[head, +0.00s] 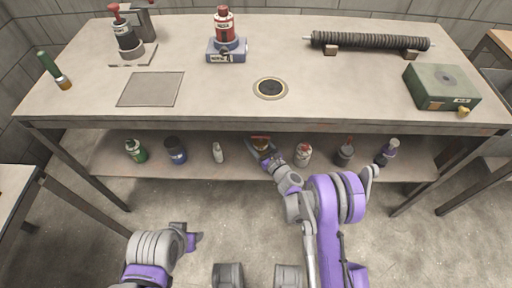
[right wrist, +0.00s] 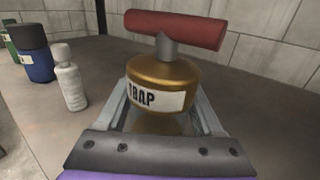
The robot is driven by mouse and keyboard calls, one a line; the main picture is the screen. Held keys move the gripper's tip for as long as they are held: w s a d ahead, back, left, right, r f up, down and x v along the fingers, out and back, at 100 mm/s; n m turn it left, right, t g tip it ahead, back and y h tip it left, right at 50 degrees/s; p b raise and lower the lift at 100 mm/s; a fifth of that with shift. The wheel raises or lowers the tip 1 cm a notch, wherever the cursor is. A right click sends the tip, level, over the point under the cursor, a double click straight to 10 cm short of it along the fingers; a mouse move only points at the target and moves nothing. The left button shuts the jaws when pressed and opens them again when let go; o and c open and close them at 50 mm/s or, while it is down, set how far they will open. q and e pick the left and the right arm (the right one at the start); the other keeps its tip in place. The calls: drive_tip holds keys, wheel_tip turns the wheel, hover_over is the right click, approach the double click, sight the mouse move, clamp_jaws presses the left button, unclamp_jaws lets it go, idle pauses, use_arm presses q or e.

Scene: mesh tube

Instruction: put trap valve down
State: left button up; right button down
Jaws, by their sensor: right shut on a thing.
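The trap valve (right wrist: 165,88) is a brass-coloured body with a red bar handle and a white label reading TRAP. In the right wrist view it sits upright between the fingers of my right gripper (right wrist: 165,122), which is shut on it. In the head view the valve (head: 260,142) and my right gripper (head: 266,155) are at the middle of the lower shelf (head: 110,165). The valve's base is hidden, so I cannot tell whether it touches the shelf. My left gripper (head: 194,240) is low at the front, away from the shelf; its fingers are unclear.
On the shelf, a green bottle (head: 136,150), a blue container (head: 175,150) and a white bottle (head: 217,152) stand left of the valve. A red-and-white bottle (head: 303,155) and others stand to its right. The tabletop (head: 220,100) overhangs the shelf.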

drive_tip(key=shift+f+b, duration=0.45)
drive_tip(key=shift+f, duration=1.35)
drive_tip(key=shift+c, duration=0.2)
unclamp_jaws()
drive_tip(key=shift+f, duration=0.15)
